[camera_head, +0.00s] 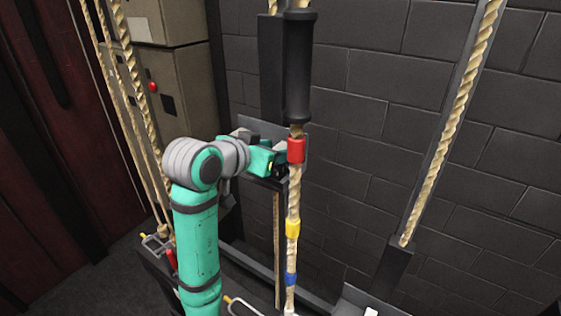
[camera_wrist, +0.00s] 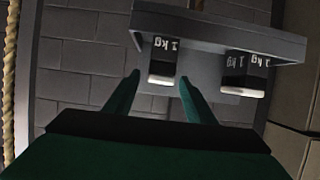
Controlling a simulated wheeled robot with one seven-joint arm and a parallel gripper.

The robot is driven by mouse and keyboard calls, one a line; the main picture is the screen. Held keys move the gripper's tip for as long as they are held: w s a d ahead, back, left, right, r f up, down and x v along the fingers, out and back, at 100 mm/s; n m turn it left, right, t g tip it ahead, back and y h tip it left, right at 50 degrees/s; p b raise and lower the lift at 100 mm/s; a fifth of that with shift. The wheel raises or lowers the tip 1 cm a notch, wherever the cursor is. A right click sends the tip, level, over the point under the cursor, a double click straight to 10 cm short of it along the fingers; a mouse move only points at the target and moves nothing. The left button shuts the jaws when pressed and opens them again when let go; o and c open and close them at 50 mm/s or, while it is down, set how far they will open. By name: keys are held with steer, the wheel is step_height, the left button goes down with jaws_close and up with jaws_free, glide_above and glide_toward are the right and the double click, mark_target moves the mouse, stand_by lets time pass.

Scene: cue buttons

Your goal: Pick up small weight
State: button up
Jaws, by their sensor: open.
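A small black and white weight marked 1 kg (camera_wrist: 163,58) sits at a grey shelf (camera_wrist: 215,28) in the wrist view. A second weight with 1 kg marks (camera_wrist: 246,72) is to its right at the same shelf. My gripper (camera_wrist: 158,77) is open, one finger on each side of the left weight's near end in the picture. I cannot tell whether the fingers touch it. In the head view my gripper (camera_head: 272,162) is at the shelf (camera_head: 262,128), partly behind the hanging rope, and the weights are not clear there.
A thick rope with a black grip (camera_head: 298,65) and red, yellow and blue bands hangs in front of my gripper. Another rope (camera_head: 455,125) runs at the right, and several ropes hang at the left. Beige boxes (camera_head: 180,85) stand behind, by a dark block wall (camera_head: 440,120).

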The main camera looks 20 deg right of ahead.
steer(key=shift+x, duration=0.95)
jaws_close()
steer(key=shift+r, duration=0.15)
steer(key=shift+r, duration=0.1)
